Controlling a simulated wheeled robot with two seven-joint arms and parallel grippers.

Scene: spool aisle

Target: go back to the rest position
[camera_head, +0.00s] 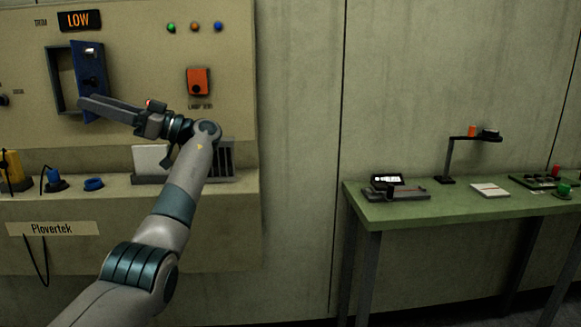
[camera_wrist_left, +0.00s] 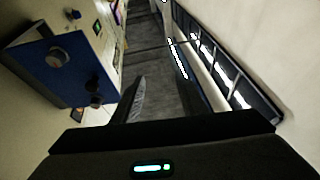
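My left gripper (camera_head: 88,102) is in front of the panel on the left, just below and overlapping the lower part of an open blue door (camera_head: 84,62). Its fingers point left. In the left wrist view the two fingers (camera_wrist_left: 160,88) stand apart with nothing between them, so it is open and empty. The blue door (camera_wrist_left: 62,68) is to the left of the fingers there, with a round knob and a dark latch on it, apart from the fingers. My right gripper is in neither view.
The beige panel (camera_head: 130,75) has a "LOW" display (camera_head: 78,20), coloured lamps and an orange switch (camera_head: 198,82). Its ledge below holds a blue ring (camera_head: 93,184) and other small items. A green table (camera_head: 440,208) with devices stands right. Bare wall lies between.

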